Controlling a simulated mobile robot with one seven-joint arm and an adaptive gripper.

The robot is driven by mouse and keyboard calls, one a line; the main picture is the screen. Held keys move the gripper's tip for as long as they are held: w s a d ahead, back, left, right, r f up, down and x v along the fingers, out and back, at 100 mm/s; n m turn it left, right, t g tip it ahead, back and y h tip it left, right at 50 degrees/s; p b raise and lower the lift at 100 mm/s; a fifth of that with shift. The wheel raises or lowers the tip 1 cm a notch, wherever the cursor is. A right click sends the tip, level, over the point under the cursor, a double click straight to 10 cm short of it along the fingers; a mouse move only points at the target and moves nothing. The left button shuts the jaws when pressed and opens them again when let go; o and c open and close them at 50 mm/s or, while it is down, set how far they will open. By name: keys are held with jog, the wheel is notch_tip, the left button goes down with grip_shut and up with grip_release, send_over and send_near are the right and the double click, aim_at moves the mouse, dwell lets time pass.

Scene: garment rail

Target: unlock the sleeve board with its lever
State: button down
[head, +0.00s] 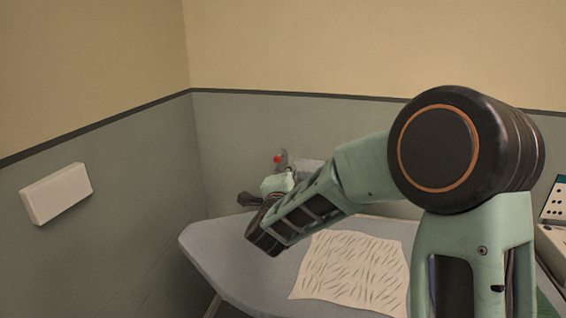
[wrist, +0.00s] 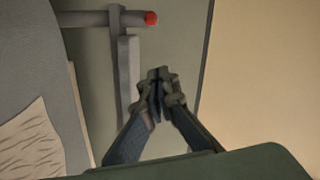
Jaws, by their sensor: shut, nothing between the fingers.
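The lever (wrist: 95,18) is a grey bar with a red tip, at the top of the wrist view. Its red tip (head: 278,158) also shows at the back of the board in the head view. A grey upright bar (wrist: 130,75) meets the lever near its red end. I cannot tell which part is the sleeve board; a grey block (head: 308,168) beside the red tip is partly hidden by my arm. My gripper (wrist: 159,74) is shut and empty, below the red tip in the wrist view and right of the upright bar, apparently apart from both.
A grey ironing board (head: 215,250) fills the lower middle, with a patterned cream cloth (head: 350,268) lying on it. A white box (head: 56,193) is on the left wall. A device (head: 552,245) stands at the right edge. The walls close off the back.

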aim_at(280, 155)
jog(key=w+a+f+p, duration=0.2)
jog(key=w, duration=0.9)
jog(key=shift+a, duration=0.2)
jog(key=shift+a, duration=0.1)
jog(key=shift+a+m+h, duration=0.25)
jog(key=shift+m+h, duration=0.05)
jog(key=shift+h, duration=0.2)
jog(key=shift+a+h, duration=0.2)
jog(key=shift+h, duration=0.1)
